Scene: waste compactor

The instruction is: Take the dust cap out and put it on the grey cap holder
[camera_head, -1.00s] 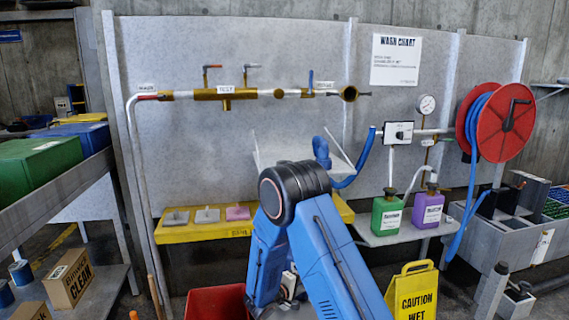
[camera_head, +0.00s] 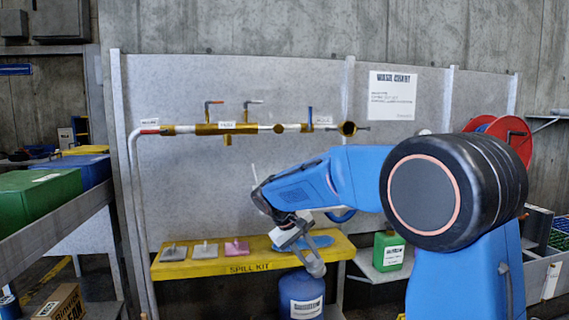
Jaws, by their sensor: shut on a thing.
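My gripper (camera_head: 312,260) points down and right at the end of the blue arm, just above a blue drum (camera_head: 300,292) with a white label. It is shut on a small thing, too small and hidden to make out. I cannot pick out the dust cap for sure. I cannot pick out the grey cap holder for sure either. Grey plates with small handles, one darker (camera_head: 173,253) and one lighter (camera_head: 205,250), sit on the yellow shelf (camera_head: 225,266), left of my gripper.
A pink plate (camera_head: 236,247) and a flat blue piece (camera_head: 318,241) also lie on the shelf. Brass pipework (camera_head: 235,128) runs along the grey panel above. A green jug (camera_head: 388,252) stands at the right. My arm hides much of the right side.

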